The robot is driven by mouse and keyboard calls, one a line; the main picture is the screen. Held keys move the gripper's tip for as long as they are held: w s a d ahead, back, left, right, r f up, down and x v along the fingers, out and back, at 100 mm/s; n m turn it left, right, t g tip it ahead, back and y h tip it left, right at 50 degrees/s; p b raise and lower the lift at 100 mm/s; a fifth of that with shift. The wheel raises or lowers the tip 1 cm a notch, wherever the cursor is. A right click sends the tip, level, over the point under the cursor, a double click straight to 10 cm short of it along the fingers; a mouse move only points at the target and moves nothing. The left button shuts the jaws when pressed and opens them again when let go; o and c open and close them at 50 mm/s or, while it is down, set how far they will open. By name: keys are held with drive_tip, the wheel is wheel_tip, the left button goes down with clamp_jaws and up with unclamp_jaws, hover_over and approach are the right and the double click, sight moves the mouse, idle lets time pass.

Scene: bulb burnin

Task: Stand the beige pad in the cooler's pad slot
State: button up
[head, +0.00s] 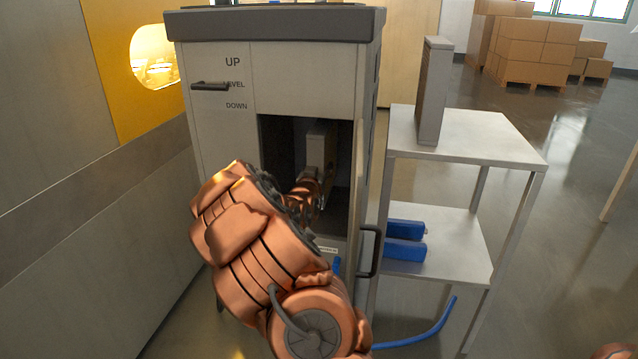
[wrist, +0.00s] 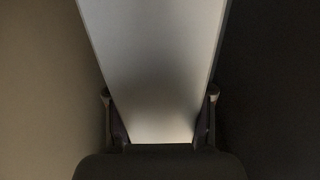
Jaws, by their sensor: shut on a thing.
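The cooler (head: 300,80) is a tall pale grey cabinet with a dark open bay in its front. My arm reaches into this bay. My gripper (head: 318,188) is shut on a pale pad, taken as the beige pad (head: 318,145), which stands roughly upright inside the bay. In the wrist view the pad (wrist: 155,60) runs up and away between the two fingers of my gripper (wrist: 159,115). The pad's lower end is hidden by my gripper and arm in the head view. I cannot make out the pad slot or whether the pad touches it.
A grey-brown slatted panel (head: 433,92) stands on the metal table (head: 490,140) at the right. Blue objects (head: 405,248) lie on its lower shelf. The cooler's open door with a dark handle (head: 370,252) stands right of the bay. A lever (head: 210,86) is at LEVEL.

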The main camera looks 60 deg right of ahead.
wheel_tip(320, 180, down, 4)
drive_tip(key=shift+f+b, duration=0.1)
drive_tip(key=shift+b, duration=0.8)
drive_tip(key=shift+w+d+f, duration=0.1)
drive_tip(key=shift+d, duration=0.05)
drive_tip(key=o, duration=1.5)
drive_tip(key=shift+f, duration=0.1)
drive_tip(key=shift+a, duration=0.3)
drive_tip(key=p+v, duration=0.2)
drive_tip(key=v, duration=0.9)
drive_tip(key=shift+s+a, duration=0.15)
drive_tip(key=shift+s, duration=0.1)
